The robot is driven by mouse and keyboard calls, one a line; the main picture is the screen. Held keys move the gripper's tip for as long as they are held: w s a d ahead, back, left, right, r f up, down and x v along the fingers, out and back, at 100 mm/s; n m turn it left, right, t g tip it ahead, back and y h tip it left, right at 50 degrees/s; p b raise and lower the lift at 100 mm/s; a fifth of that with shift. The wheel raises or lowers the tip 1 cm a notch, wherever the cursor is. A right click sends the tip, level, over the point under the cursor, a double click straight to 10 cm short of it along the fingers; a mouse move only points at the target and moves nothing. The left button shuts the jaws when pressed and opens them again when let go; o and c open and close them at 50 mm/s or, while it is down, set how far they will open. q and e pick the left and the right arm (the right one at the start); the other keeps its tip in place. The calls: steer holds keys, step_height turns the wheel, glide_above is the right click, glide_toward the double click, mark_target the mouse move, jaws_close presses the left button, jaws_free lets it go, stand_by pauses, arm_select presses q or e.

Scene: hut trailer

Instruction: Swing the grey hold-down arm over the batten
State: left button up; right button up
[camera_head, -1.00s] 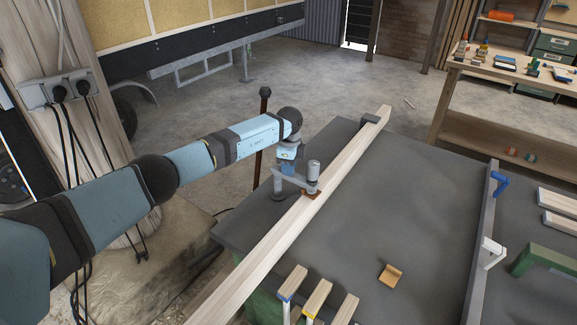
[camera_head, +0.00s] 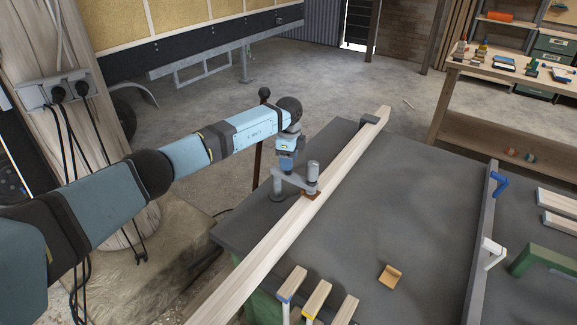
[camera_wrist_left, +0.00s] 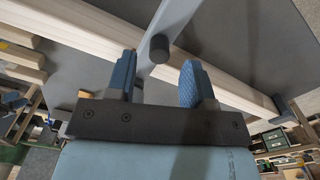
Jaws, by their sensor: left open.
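The pale wooden batten (camera_head: 262,238) lies diagonally along the left part of the grey table. The grey hold-down arm (camera_head: 292,181) stands on a post left of the batten, and its outer end with an upright grey cylinder (camera_head: 312,172) is over the batten, above a small brown pad (camera_head: 311,195). My left gripper (camera_head: 286,168) is open, close above the arm near its post end. In the left wrist view the batten (camera_wrist_left: 225,80) runs behind the open fingers (camera_wrist_left: 159,62), and the grey arm (camera_wrist_left: 178,18) with a dark round end shows between and beyond them. My right gripper is not in view.
The grey table (camera_head: 400,215) is mostly clear in the middle, with a small orange-brown block (camera_head: 390,275) on it. A grey rail (camera_head: 480,245) with blue and white handles is at right. A dark block (camera_head: 369,119) touches the batten's far end.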

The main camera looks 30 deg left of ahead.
arm_select(q)
step_height(320, 180, up, 11)
steer(key=shift+b, duration=0.35)
steer(key=shift+f, duration=0.15)
